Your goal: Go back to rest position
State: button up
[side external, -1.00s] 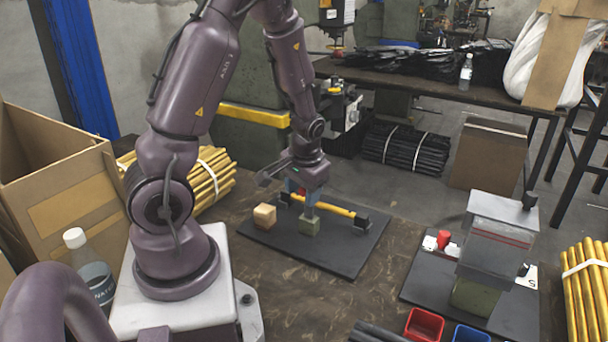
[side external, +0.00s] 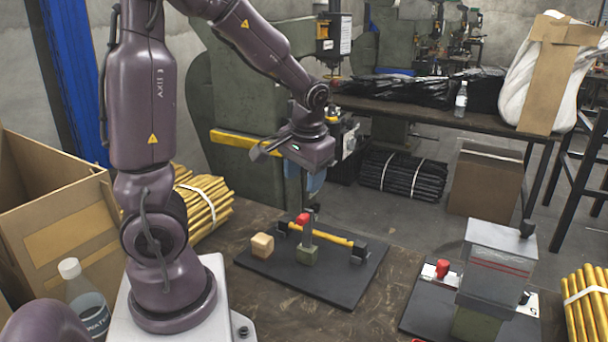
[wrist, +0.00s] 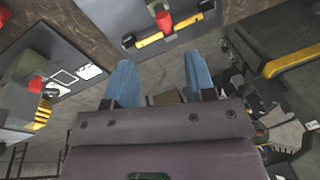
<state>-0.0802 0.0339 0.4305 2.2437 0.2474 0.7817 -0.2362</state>
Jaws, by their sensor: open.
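My gripper (side external: 302,178) is raised above the far edge of the dark mat in the side view, with its blue fingers pointing down. In the wrist view my gripper (wrist: 158,82) shows two blue fingers spread apart with nothing between them. Below it, on the black mat (side external: 335,289), a red-topped grey post on a green block (side external: 307,254) stands upright, apart from the fingers. A yellow rod (side external: 335,238) lies across black supports beside the post. The red top also shows in the wrist view (wrist: 164,20).
A grey press with a red-capped part (side external: 442,267) stands at right. A cardboard box (side external: 60,215), a water bottle (side external: 86,305) and yellow rod bundles (side external: 203,205) are near my base. A green machine (side external: 240,110) stands behind my gripper.

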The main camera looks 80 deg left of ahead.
jog(key=s+d+r+m+t, duration=0.1)
jog(key=d+r+m+t, duration=0.1)
jog(key=d, duration=0.3)
jog(key=s+d+r+m+t+h, duration=0.1)
jog(key=s+d+r+m, duration=0.1)
jog(key=d+r, duration=0.2)
jog(key=s+d+r+m+t+h, duration=0.1)
jog(key=d+r, duration=0.3)
jog(key=d, duration=0.4)
jog(key=shift+s+d+m+t, duration=0.2)
jog(key=shift+s+m+t, duration=0.35)
jog(key=shift+m+t, duration=0.25)
